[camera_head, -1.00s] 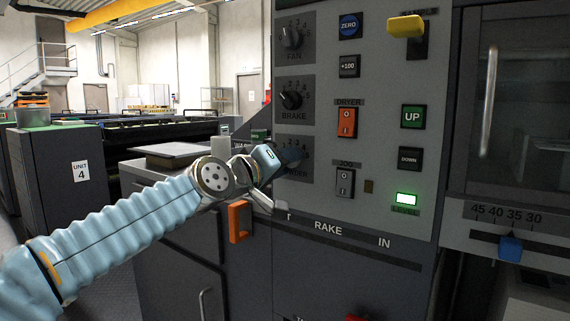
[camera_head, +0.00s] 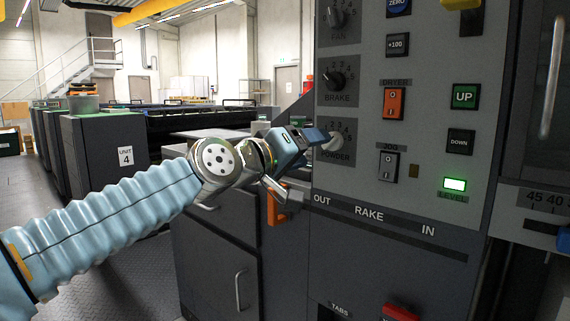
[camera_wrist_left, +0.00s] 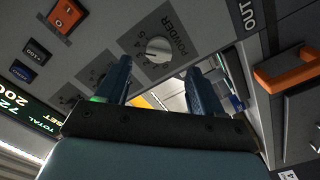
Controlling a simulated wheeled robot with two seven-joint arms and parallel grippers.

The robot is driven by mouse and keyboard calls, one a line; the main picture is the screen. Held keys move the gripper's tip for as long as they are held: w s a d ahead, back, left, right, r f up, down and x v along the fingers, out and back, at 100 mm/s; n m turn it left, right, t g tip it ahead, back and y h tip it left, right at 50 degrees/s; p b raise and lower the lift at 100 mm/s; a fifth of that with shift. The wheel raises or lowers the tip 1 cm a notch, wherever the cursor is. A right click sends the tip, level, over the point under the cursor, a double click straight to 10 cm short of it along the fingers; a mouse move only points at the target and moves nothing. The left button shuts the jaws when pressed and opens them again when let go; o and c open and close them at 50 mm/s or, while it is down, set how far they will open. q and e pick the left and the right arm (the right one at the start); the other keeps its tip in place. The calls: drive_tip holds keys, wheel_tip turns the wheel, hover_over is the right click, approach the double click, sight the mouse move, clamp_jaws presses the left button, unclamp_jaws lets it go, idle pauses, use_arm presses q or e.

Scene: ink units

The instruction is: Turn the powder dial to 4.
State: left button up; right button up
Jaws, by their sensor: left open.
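The powder dial (camera_head: 333,141) is a pale round knob on a dark plate marked POWDER, low on the left side of the grey control panel. It also shows in the left wrist view (camera_wrist_left: 158,49), just beyond and between the fingertips. My left gripper (camera_head: 316,135) is open, its dark blue fingers pointing at the panel from the left, close to the dial. In the left wrist view the fingers stand apart, with nothing between them, and seem short of the knob. Which number the dial points to is too small to tell. My right gripper is not in view.
The brake dial (camera_head: 334,80) and fan dial (camera_head: 337,18) sit above. To the right are the orange dryer switch (camera_head: 393,103) and the jog switch (camera_head: 388,165). An orange handle (camera_head: 276,206) juts out below the gripper. The rake slot (camera_head: 390,232) runs below the panel.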

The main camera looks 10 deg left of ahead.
use_arm(q)
drive_tip(key=b+v, duration=0.1)
drive_tip(key=v, duration=0.6)
drive_tip(key=shift+b, duration=0.3)
drive_tip(key=shift+f, duration=0.1)
